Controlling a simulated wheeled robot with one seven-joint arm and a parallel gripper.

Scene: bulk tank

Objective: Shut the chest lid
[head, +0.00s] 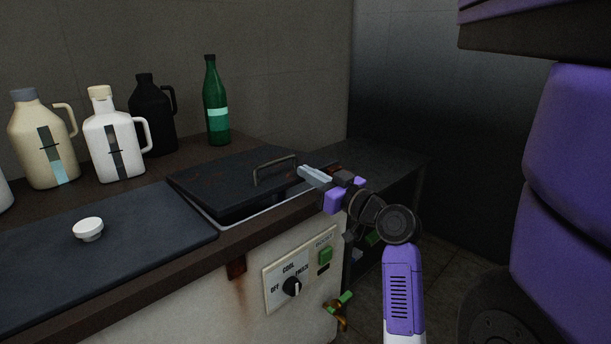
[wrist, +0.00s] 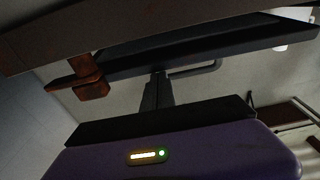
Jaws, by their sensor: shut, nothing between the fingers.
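The chest lid (head: 225,183) is a dark, rust-flecked panel with a bar handle (head: 274,170), set into the counter in the head view. It lies low and looks slightly tilted, with a pale rim (head: 262,209) showing under its front edge; I cannot tell how wide any gap is. In the wrist view the lid (wrist: 240,42) is a dark slab with its handle (wrist: 197,69). My gripper (head: 312,175) is shut and empty at the lid's right end, right of the handle. Its fingers also show in the wrist view (wrist: 157,88); contact with the lid is unclear.
A control panel (head: 300,271) and a tap (head: 342,309) are on the front.

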